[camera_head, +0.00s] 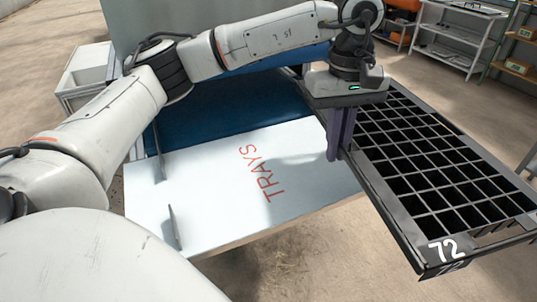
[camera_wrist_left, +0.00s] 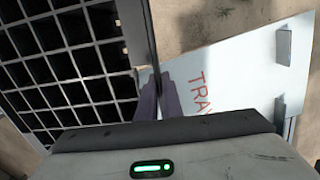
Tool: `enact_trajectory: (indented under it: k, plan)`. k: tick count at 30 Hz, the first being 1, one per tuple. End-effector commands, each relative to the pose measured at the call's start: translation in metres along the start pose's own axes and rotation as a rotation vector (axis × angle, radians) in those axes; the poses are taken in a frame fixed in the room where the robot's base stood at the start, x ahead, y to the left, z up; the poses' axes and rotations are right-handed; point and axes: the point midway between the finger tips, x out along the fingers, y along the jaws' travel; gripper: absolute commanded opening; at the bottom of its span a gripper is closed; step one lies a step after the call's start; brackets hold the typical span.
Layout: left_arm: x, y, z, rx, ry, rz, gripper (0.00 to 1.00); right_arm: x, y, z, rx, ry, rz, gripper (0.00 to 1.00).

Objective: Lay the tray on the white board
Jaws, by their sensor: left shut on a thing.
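The black seed tray (camera_head: 407,232), marked 72, is at the right in the head view, to the right of the white board and partly overlapping its right edge in the picture. My left gripper (camera_head: 341,155) is shut on the tray's left rim. In the left wrist view the fingers (camera_wrist_left: 158,95) pinch the rim of the tray (camera_wrist_left: 138,30). The white board (camera_head: 215,205), lettered TRAYS in red, lies to the left of the tray; it also shows in the left wrist view (camera_wrist_left: 240,75). Whether the tray touches the board cannot be told. My right gripper is not in view.
Two upright metal tabs (camera_head: 174,228) (camera_head: 160,155) stand along the board's left side. A blue belt surface (camera_head: 215,105) lies behind the board. A white crate (camera_head: 86,72) stands at the back left, and shelving (camera_head: 455,38) at the back right.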

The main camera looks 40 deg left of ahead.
Motion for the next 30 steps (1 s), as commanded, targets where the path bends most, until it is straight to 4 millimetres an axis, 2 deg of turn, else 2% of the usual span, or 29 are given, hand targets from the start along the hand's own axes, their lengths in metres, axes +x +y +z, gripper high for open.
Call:
enact_trajectory:
  k: [1, 9, 15, 21, 25, 30]
  plan:
    - [0.004, -0.004, -0.005, -0.142, -0.004, -0.001, 0.00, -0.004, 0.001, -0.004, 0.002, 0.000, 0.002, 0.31]
    - [0.033, -0.022, -0.029, -0.936, 0.007, 0.002, 0.00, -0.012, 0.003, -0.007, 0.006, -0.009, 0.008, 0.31]
    - [0.050, -0.038, -0.046, -1.444, 0.025, 0.009, 0.00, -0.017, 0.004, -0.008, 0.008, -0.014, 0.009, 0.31]
    - [0.059, -0.046, -0.055, -1.727, 0.037, 0.021, 0.00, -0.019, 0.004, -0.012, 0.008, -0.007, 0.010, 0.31]
    - [0.071, -0.049, -0.057, -1.788, 0.041, 0.022, 0.00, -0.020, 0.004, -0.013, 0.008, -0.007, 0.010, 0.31]
    - [0.103, -0.050, -0.057, -1.794, 0.043, 0.020, 0.00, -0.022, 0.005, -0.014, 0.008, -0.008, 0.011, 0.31]
